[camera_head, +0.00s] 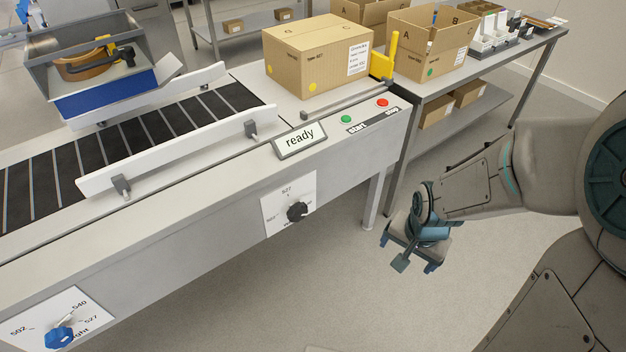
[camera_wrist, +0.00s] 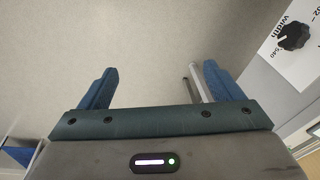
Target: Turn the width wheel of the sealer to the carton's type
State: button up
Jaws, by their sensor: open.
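The width wheel is a black knob (camera_head: 297,211) on a white plate on the sealer's front side, with 527 above it and 502 to its left. The knob also shows at the upper right of the wrist view (camera_wrist: 293,36), beside the word "width" and a 540 mark. I cannot tell which mark it points to. A closed carton (camera_head: 318,57) with a yellow dot stands on the sealer's right end; its printed type is too small to read surely. My gripper (camera_head: 408,254) is open and empty, right of the knob and apart from it, over the floor.
A blue height wheel (camera_head: 59,337) sits on a plate at lower left. A "ready" sign (camera_head: 299,139), a green button (camera_head: 346,119) and a red button (camera_head: 383,102) are on the sealer's edge. A side table (camera_head: 431,89) holds open cartons. Floor between gripper and sealer is clear.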

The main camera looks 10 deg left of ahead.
jog(key=a+f+m+y+b, duration=0.4)
jog(key=a+f+b, duration=0.35)
jog(key=f, duration=0.45)
jog(key=a+f+m+y+b, duration=0.4)
jog(key=a+f+m+b, duration=0.15)
jog(key=a+f, duration=0.5)
jog(key=m+t+y+b, duration=0.5)
jog(key=m+t+b, duration=0.6)
jog(key=m, duration=0.4)
send_near(300, 214)
jog(key=shift+g, duration=0.6)
jog(key=b+x, duration=0.1)
jog(key=x, duration=0.2)
jog(key=b+x, duration=0.2)
jog(key=x, duration=0.2)
jog(key=b+x, duration=0.1)
jog(key=x, duration=0.2)
jog(key=shift+w+a+r+b, duration=0.1)
jog(key=shift+w+r+b, duration=0.15)
jog(key=shift+w+b, duration=0.15)
jog(key=c, duration=1)
